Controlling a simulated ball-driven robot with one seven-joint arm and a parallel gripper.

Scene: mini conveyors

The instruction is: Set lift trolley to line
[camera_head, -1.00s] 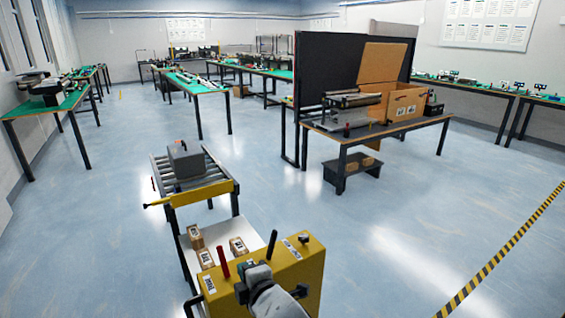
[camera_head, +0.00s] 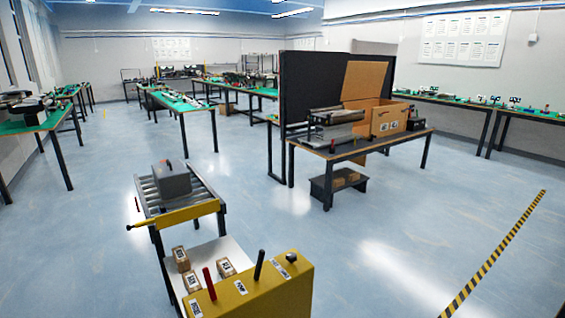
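The yellow control box (camera_head: 262,290) stands at the bottom centre, with a red lever (camera_head: 210,283), a black lever (camera_head: 259,264) and a black knob (camera_head: 291,257) on top. Behind it, a white platform (camera_head: 226,246) bears several small brown cartons (camera_head: 181,258). A yellow bar (camera_head: 187,215) with a handle at its left end crosses between the platform and a short roller section (camera_head: 148,190). A grey case (camera_head: 174,181) sits on those rollers. I cannot tell which of these parts make up the trolley and which the line. My gripper is out of view.
A table (camera_head: 356,150) with an open cardboard box (camera_head: 388,119) and a small roller unit stands at centre right, before a black panel (camera_head: 302,85). Black-yellow floor tape (camera_head: 493,257) runs at the right. The floor between is clear.

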